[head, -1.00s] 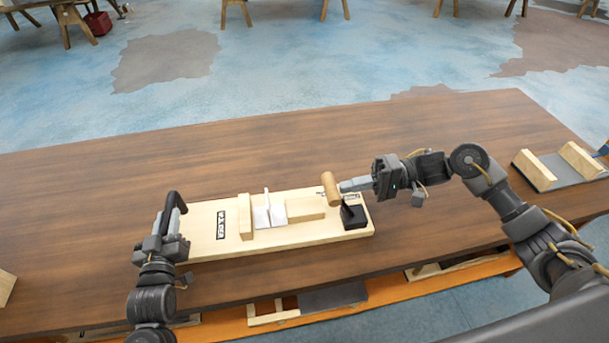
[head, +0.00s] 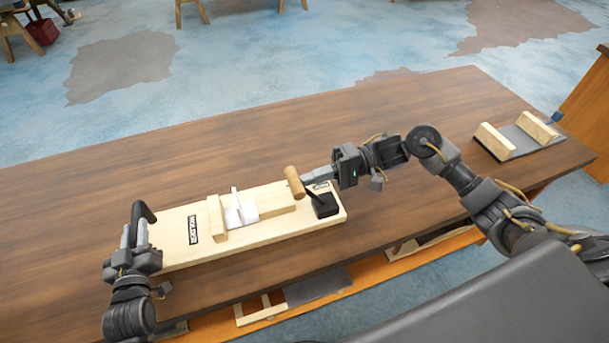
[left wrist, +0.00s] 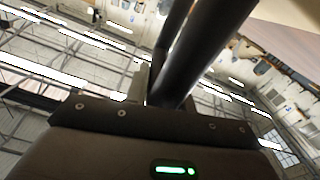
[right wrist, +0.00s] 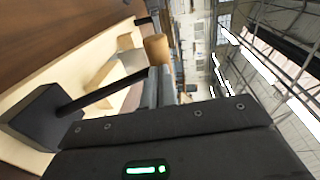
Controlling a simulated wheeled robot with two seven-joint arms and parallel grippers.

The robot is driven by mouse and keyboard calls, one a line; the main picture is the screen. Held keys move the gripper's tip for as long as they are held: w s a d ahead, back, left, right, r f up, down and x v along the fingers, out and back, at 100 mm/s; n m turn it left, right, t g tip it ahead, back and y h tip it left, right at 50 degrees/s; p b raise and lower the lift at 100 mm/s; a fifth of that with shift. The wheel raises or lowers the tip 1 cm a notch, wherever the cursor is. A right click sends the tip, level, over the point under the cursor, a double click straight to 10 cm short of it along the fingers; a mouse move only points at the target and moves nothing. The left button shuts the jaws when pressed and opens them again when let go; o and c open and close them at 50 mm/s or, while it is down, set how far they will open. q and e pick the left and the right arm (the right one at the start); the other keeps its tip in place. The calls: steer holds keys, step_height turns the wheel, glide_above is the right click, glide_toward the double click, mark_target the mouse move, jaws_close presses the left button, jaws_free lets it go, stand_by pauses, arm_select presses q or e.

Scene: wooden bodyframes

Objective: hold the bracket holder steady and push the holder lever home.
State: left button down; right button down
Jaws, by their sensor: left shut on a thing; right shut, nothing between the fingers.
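The bracket holder is a pale wooden board (head: 277,225) on the table, with a white bracket (head: 240,208) between wooden blocks. At its right end the holder lever, a black rod with a wooden knob (head: 294,182), rises from a black base (head: 322,206) and leans left toward the blocks. My left gripper (head: 136,230) is shut on the black handle (head: 145,211) at the board's left end; the handle also shows in the left wrist view (left wrist: 205,45). My right gripper (head: 306,179) is shut and empty at the right side of the knob (right wrist: 157,50), seemingly against it.
A grey fixture with two wooden blocks (head: 520,140) stands at the table's right end. The brown table (head: 250,130) is clear behind the board. Frames lie on an orange shelf (head: 380,277) below the front edge.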

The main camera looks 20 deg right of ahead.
arm_select(q)
steer(key=shift+d, duration=0.55)
arm_select(e)
steer(key=shift+s+d, duration=0.15)
steer(key=shift+s, duration=0.05)
arm_select(q)
steer(key=shift+a, duration=0.15)
arm_select(e)
steer(key=d+r, duration=0.2)
steer(key=d, duration=1.1)
steer(key=shift+d+r, duration=0.2)
steer(key=shift+d, duration=0.1)
arm_select(q)
steer(key=c, duration=1.1)
jaws_free()
steer(key=shift+a, duration=0.15)
arm_select(e)
steer(key=shift+a, duration=0.1)
arm_select(q)
steer(key=shift+s, duration=0.3)
steer(key=s, duration=1.1)
steer(key=shift+s+a, duration=0.2)
steer(key=shift+s, duration=0.05)
